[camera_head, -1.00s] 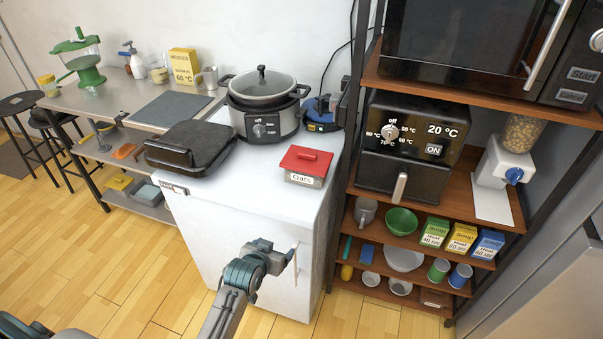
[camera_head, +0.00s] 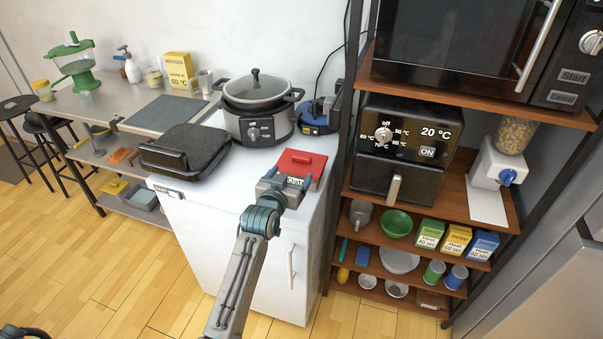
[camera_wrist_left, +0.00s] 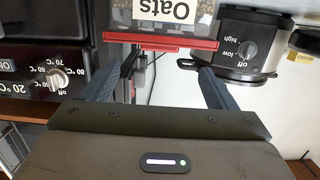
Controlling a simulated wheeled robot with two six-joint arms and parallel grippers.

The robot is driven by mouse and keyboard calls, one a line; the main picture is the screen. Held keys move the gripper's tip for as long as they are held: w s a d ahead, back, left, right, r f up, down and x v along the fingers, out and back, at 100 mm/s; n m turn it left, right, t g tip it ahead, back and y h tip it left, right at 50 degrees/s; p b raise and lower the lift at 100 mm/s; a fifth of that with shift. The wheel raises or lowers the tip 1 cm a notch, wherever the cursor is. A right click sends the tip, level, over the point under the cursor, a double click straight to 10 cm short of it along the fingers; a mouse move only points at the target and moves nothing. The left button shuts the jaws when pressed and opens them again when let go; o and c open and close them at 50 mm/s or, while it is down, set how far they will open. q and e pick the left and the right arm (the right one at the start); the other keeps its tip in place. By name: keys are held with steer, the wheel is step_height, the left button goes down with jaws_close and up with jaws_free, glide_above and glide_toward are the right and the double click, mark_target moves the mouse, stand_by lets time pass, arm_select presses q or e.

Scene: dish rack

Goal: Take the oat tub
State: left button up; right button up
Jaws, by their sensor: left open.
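The oat tub (camera_head: 304,163) has a red lid with a handle and a white "Oats" label, and stands near the front right of the white cabinet top. In the left wrist view the tub (camera_wrist_left: 176,40) shows upside down, just beyond the fingers. My left gripper (camera_head: 290,183) is open and at the near side of the tub, partly covering its label. In the left wrist view the open fingers of my left gripper (camera_wrist_left: 170,75) point at the red lid, with nothing held between them. My right gripper is not in view.
A slow cooker (camera_head: 258,105) stands behind the tub, and a black grill (camera_head: 186,150) lies to its left. A dark shelf rack with an oven (camera_head: 405,145) rises close on the right. The white cabinet top (camera_head: 222,180) is bare between grill and tub.

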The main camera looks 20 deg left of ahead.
mark_target(301, 159)
arm_select(q)
steer(key=w, duration=0.2)
steer(key=shift+w+f, duration=0.25)
steer(key=shift+w, duration=0.1)
steer(key=shift+w+r+p, duration=0.15)
steer(key=shift+w+p, duration=0.1)
steer(key=shift+p, duration=0.1)
steer(key=w, duration=0.2)
steer(key=w+p, duration=0.1)
steer(key=w, duration=0.1)
steer(key=shift+d+f+p, duration=0.1)
steer(key=shift+f+p, duration=0.1)
steer(key=shift+p, duration=0.1)
steer(key=shift+w+f, duration=0.15)
steer(key=shift+w, duration=0.2)
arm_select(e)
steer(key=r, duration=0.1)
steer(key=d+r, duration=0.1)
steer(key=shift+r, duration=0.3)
arm_select(q)
steer(key=shift+s, duration=0.1)
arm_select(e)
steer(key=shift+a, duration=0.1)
arm_select(q)
steer(key=c, duration=1.4)
steer(key=shift+c, duration=0.6)
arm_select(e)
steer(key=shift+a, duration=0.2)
